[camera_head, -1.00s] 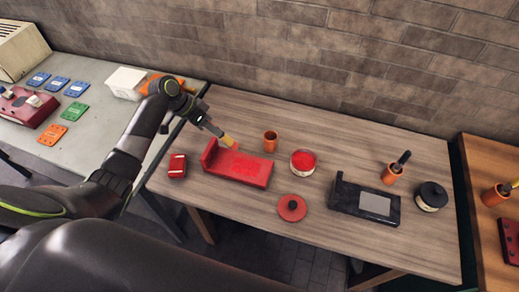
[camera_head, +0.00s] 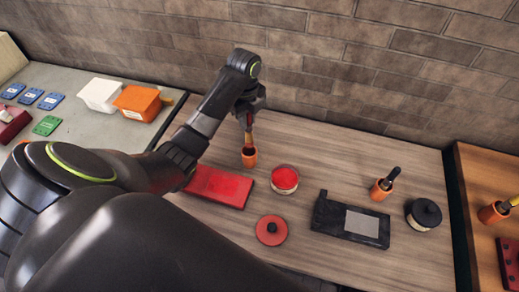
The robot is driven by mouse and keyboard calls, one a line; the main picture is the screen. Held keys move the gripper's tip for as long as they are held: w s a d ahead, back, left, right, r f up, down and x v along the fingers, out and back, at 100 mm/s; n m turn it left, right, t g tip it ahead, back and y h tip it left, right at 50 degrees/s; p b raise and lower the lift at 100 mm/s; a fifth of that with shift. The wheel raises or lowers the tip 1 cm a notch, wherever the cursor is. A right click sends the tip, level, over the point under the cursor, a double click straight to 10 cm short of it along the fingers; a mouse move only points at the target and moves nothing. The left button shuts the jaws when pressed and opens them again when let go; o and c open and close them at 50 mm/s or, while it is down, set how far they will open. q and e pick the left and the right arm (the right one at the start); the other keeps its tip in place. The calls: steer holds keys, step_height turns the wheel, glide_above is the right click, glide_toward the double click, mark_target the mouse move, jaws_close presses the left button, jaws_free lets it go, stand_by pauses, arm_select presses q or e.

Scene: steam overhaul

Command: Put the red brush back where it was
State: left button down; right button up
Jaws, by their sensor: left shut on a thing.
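My left gripper (camera_head: 248,114) is shut on the red brush (camera_head: 248,136) and holds it about upright, bristle end down, over an orange cup (camera_head: 249,158) on the wooden table. The brush's lower end is at the cup's mouth; I cannot tell how far inside it is. The red block-like piece (camera_head: 221,187) lies left of the cup, partly behind my arm. An open jar of red paint (camera_head: 285,178) stands to the cup's right. My right gripper is not in view.
A red lid (camera_head: 271,230) lies in front of the jar. To the right are a black piece (camera_head: 350,222), an orange cup (camera_head: 380,190) with a black-handled brush, and a black-lidded jar (camera_head: 424,213). The brick wall is close behind.

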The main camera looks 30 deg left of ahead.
mark_target(248, 140)
arm_select(q)
step_height(248, 140, down, 6)
steer(key=b, duration=0.5)
steer(key=shift+s+r, duration=0.1)
steer(key=shift+s, duration=0.05)
steer(key=shift+f+b, duration=0.8)
steer(key=shift+f, duration=0.1)
steer(key=shift+s+f+p, duration=0.1)
steer(key=shift+f+p, duration=0.25)
steer(key=shift+f, duration=0.8)
steer(key=c, duration=1.3)
jaws_free()
